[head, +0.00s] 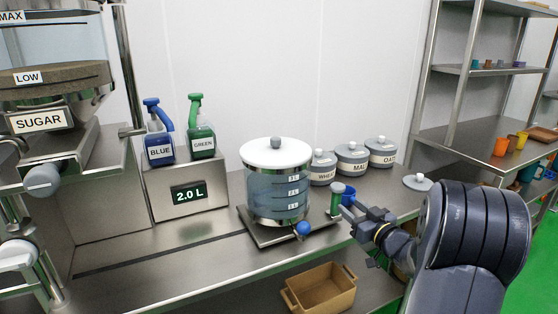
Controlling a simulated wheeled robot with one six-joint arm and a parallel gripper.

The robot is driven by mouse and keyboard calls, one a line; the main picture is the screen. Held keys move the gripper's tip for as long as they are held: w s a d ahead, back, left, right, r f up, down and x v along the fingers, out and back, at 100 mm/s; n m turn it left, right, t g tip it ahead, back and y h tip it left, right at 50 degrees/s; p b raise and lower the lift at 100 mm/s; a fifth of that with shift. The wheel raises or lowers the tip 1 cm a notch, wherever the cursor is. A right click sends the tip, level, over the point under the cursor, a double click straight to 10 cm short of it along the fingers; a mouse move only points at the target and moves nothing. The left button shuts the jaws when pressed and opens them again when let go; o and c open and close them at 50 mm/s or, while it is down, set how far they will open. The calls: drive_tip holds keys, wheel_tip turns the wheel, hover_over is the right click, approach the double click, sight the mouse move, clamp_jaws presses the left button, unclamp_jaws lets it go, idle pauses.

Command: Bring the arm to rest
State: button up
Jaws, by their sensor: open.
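My arm comes in from the right of the head view, a thick dark grey limb that narrows toward the middle. My gripper (345,208) is at its end, low over the steel counter, just right of the clear tank. It is open. A small green-topped cylinder (337,193) and a blue cup (349,194) show right by the jaws. I cannot tell whether the jaws touch either one. My wrist hides part of the counter.
The tank (276,190) with a white lid stands on a steel base. Grey canisters (352,162) and a loose lid (418,182) are behind my gripper. Blue (158,140) and green (201,138) spray bottles stand on the 2.0 L box (188,208). A brown bin (320,290) sits below.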

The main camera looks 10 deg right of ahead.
sight(332, 193)
drive_tip(key=x, duration=0.9)
drive_tip(key=shift+a+f, duration=0.1)
drive_tip(key=shift+a, duration=0.15)
drive_tip(key=shift+a, duration=0.1)
